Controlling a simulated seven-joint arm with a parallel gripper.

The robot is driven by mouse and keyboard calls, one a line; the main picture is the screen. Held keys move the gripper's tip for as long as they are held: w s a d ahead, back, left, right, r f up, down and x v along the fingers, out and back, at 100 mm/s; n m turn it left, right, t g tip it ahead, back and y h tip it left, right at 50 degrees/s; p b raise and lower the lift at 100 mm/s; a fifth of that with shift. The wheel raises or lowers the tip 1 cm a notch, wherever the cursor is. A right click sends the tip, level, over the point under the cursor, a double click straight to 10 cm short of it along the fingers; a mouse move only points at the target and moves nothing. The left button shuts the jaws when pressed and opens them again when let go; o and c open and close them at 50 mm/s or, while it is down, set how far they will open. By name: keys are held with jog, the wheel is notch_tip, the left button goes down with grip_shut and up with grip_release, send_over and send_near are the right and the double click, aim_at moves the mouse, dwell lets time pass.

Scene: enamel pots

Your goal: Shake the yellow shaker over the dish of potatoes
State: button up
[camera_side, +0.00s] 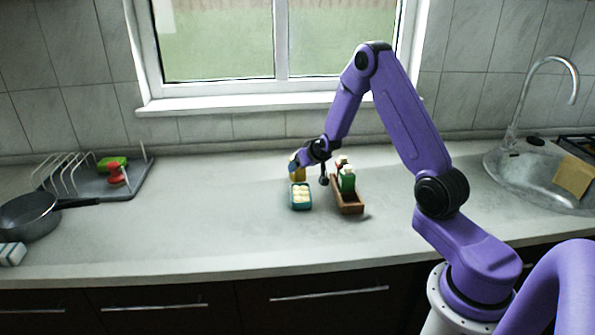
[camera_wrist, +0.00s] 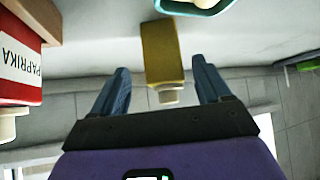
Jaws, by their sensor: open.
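The yellow shaker (camera_side: 296,170) stands on the counter just behind the teal dish of potatoes (camera_side: 301,206), partly hidden by my gripper in the side view. In the wrist view, the yellow shaker (camera_wrist: 162,48) appears upside down, its pale cap towards my gripper. My gripper (camera_wrist: 160,66) is open, with one blue finger on each side of the shaker and gaps visible on both sides. In the side view my gripper (camera_side: 303,160) is small, beside the shaker. The dish's rim (camera_wrist: 222,7) shows at the top edge of the wrist view.
A wooden caddy (camera_side: 350,209) with a green bottle (camera_side: 347,181) and other containers stands close to the right. A red-and-white paprika container (camera_wrist: 18,55) is near in the wrist view. A dish rack (camera_side: 120,190) and pan (camera_side: 28,218) are far left; the counter between is clear.

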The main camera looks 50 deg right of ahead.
jog(key=shift+x, duration=2.45)
jog(key=shift+w+a, duration=0.1)
jog(key=shift+a, duration=0.1)
jog(key=c, duration=1.3)
jog(key=shift+o, duration=0.2)
jog(key=shift+r, duration=0.15)
jog(key=shift+r, duration=0.55)
jog(key=r, duration=0.2)
jog(key=shift+s+a+r, duration=0.1)
jog(key=shift+s+r, duration=0.1)
jog(key=shift+r, duration=0.1)
jog(key=s+f+v, duration=0.2)
jog(key=v, duration=1.4)
jog(key=shift+a, duration=0.4)
